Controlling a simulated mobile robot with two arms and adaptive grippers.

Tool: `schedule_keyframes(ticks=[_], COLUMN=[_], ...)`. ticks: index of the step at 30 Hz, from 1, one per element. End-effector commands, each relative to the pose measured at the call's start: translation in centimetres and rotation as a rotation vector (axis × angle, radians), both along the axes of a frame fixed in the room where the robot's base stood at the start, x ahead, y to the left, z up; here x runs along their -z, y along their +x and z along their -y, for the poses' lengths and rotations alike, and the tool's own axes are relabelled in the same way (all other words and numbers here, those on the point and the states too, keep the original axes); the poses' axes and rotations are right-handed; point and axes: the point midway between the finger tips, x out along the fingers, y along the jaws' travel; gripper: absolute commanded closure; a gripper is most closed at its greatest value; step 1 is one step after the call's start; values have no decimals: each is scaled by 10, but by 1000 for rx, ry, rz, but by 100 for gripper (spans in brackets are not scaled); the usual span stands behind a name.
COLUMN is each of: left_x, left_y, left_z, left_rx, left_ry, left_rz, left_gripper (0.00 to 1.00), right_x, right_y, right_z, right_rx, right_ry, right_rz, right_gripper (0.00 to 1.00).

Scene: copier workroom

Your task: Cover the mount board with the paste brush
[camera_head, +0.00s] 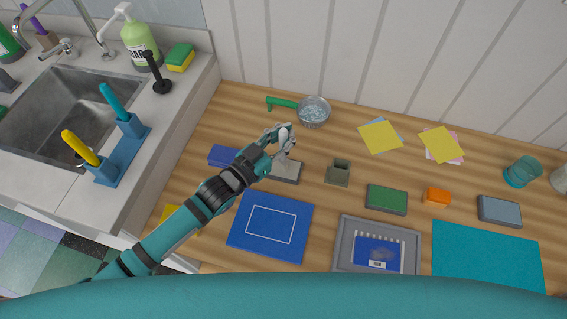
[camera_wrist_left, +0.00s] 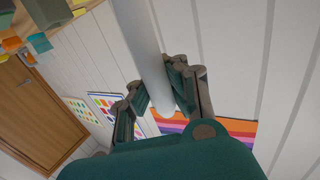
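The board that looks like the mount board (camera_head: 246,233) is a flat blue panel with a white rectangle outline, lying on the wooden counter. My left gripper (camera_head: 281,138) is beyond it, above a small grey block (camera_head: 287,171). Its fingers close around a pale, smooth rod, which I take as the paste brush handle (camera_head: 288,141). In the left wrist view the rod (camera_wrist_left: 146,45) runs between the fingers (camera_wrist_left: 157,92), one end near them. No bristles are clearly seen. My right gripper is not in view.
An olive pot (camera_head: 338,173), a green block (camera_head: 386,199) and a grey frame (camera_head: 341,245) stand to the right. A strainer (camera_head: 314,111) lies behind. A blue block (camera_head: 221,155) lies left. The sink (camera_head: 60,115) is far left. A teal sheet (camera_head: 487,255) is at right.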

Motion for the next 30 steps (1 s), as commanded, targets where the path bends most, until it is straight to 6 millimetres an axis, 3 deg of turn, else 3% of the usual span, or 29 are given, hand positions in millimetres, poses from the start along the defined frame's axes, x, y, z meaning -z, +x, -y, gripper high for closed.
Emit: schedule_keyframes(ticks=[19, 30], left_x=[-67, -69], left_y=[0, 0], left_z=[0, 0], left_rx=[0, 0], left_ry=[-1, -1], left_rz=[2, 2], left_gripper=[100, 100], right_x=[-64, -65], right_y=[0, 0], right_z=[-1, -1], right_rx=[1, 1], right_ry=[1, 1], right_rz=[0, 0], right_gripper=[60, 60])
